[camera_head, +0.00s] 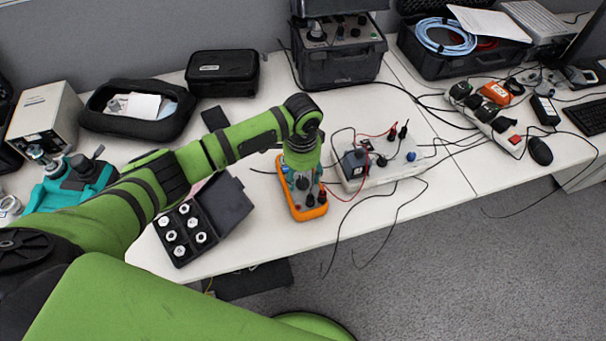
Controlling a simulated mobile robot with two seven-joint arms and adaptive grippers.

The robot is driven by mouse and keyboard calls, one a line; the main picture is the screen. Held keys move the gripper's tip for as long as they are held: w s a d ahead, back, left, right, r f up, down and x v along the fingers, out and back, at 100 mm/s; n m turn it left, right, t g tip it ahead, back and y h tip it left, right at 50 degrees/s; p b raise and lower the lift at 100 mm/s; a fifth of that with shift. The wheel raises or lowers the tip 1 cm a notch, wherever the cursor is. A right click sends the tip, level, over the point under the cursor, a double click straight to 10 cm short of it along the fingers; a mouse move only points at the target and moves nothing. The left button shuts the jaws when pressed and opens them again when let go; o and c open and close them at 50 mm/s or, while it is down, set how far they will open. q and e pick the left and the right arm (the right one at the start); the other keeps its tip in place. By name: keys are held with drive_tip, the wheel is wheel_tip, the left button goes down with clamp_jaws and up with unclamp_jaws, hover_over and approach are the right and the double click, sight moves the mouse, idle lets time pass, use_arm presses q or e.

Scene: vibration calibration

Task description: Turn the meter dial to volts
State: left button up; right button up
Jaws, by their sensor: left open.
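The orange multimeter (316,212) lies on the white table near its front edge. My left arm reaches in from the left, and my left gripper (303,184) points down over the meter's middle, where the dial would be. The gripper is open. The dial is hidden behind the gripper, so I cannot tell its setting or whether the fingers touch it. Black and red plugs show at the meter's lower end, with a red lead running off to the right. My right gripper is not in view.
A white box with leads and a blue knob (411,156) stands just right of the meter. An open black case (180,252) with several metal pieces is to its left. Cables hang over the table's front edge. Black cases (222,74) stand behind.

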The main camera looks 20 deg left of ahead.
sight(302, 182)
use_arm(q)
drive_tip(key=shift+w+f, duration=0.1)
drive_tip(key=shift+f, duration=0.55)
drive_tip(key=shift+w+f, duration=0.1)
drive_tip(key=shift+f, duration=0.45)
drive_tip(key=shift+c, duration=0.8)
drive_tip(key=c, duration=1)
drive_tip(key=shift+r+p, duration=0.1)
drive_tip(key=shift+p, duration=0.2)
drive_tip(key=shift+d+r+n+p, duration=0.1)
drive_tip(key=shift+n+p, duration=0.9)
drive_tip(key=n+p, duration=0.2)
drive_tip(key=n, duration=0.1)
drive_tip(key=shift+p, duration=0.4)
drive_tip(key=shift+f+n+p, duration=0.2)
drive_tip(key=shift+n+p, duration=0.75)
drive_tip(key=shift+n, duration=0.45)
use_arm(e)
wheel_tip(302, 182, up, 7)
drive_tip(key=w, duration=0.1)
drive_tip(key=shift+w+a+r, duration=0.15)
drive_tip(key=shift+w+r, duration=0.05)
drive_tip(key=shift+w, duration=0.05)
